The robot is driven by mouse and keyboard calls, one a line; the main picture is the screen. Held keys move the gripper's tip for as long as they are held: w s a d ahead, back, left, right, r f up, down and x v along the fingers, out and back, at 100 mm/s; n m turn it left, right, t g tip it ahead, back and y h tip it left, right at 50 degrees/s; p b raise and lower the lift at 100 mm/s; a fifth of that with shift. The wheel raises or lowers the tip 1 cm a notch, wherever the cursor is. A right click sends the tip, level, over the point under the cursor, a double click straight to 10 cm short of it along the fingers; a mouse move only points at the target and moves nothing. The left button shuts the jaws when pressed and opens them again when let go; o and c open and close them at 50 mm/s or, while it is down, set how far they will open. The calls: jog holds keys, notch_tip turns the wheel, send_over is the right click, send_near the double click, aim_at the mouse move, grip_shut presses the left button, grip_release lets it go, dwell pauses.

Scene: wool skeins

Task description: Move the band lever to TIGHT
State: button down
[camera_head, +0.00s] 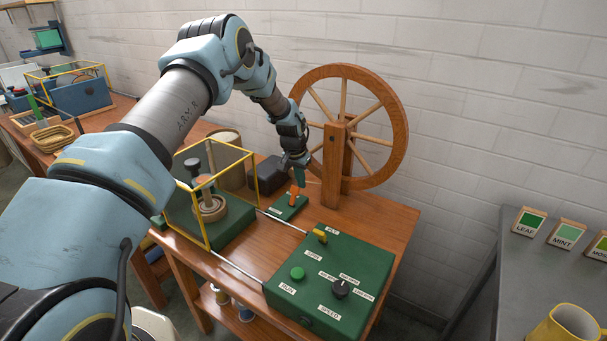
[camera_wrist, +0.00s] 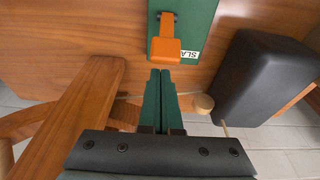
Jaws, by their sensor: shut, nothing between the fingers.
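The band lever (camera_head: 295,193) is a small orange handle on a green plate (camera_head: 289,209) at the back of the bench, in front of the spinning wheel. In the wrist view the lever (camera_wrist: 165,50) shows from above, its wide orange end near the plate's edge. A partly cut-off white label beginning "SLA" (camera_wrist: 189,56) sits beside that end. A TIGHT label cannot be made out. My gripper (camera_head: 299,181) points down just above and beside the lever. In the wrist view its green fingers (camera_wrist: 160,74) are together and empty, close to the orange end; contact cannot be told.
The wooden wheel (camera_head: 398,132) and its post stand right behind the lever. A dark block (camera_head: 268,174) is at its left. A yellow-framed clear guard (camera_head: 207,250) and a green control box (camera_head: 345,255) with knobs stand nearer. Bare bench shows right of the lever.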

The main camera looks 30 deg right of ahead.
jog(key=shift+s+a+r, duration=0.25)
jog(key=shift+a+r, duration=0.05)
jog(key=shift+a, duration=0.2)
jog(key=shift+a+f, duration=0.1)
